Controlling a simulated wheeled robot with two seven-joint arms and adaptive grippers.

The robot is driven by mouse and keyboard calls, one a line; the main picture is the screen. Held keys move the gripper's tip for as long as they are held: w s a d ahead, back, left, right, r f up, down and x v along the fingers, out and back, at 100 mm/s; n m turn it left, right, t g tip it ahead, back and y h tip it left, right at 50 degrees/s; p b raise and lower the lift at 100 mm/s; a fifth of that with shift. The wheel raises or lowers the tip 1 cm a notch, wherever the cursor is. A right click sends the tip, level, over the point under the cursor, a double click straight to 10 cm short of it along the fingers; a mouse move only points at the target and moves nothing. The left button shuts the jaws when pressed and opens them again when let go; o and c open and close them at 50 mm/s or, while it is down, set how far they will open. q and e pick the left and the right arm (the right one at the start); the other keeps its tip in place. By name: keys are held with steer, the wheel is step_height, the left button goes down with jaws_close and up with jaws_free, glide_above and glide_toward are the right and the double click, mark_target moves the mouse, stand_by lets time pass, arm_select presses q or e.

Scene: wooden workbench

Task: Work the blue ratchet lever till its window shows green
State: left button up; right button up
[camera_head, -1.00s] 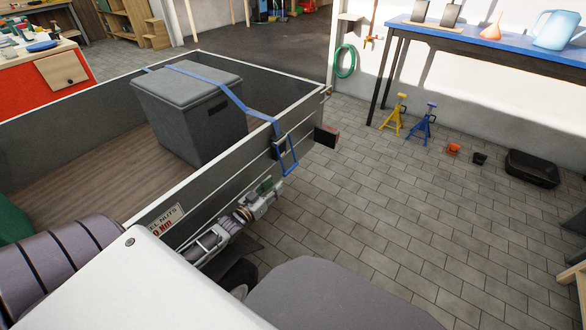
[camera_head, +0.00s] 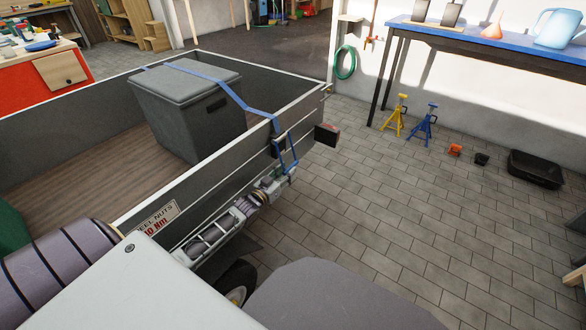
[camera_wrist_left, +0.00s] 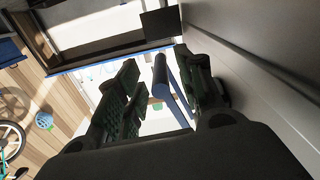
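The blue ratchet lever (camera_head: 294,148) hangs from the dark ratchet body (camera_head: 279,146) on the outside of the grey trailer wall. A blue strap (camera_head: 222,85) runs from there over the grey box. My left gripper (camera_head: 282,178) is at the lever's lower end, beside the trailer wall. In the left wrist view its fingers (camera_wrist_left: 158,82) are apart, with the blue lever (camera_wrist_left: 170,92) between them, closer to the right finger. Whether a finger touches the lever I cannot tell. The window and its colour cannot be made out. My right gripper is not in view.
The grey box (camera_head: 190,105) stands in the trailer bed. The trailer side wall (camera_head: 225,165) runs close alongside my left arm. A dark block with a red face (camera_head: 327,135) sticks out past the ratchet.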

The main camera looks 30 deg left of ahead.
mark_target(296, 163)
arm_select(q)
steer(key=shift+w+d+b, duration=0.1)
steer(key=shift+w+b, duration=0.5)
steer(key=shift+w, duration=0.85)
steer(key=shift+w+d+b, duration=0.1)
steer(key=shift+w+b, duration=0.25)
steer(key=shift+w, duration=0.7)
jaws_close()
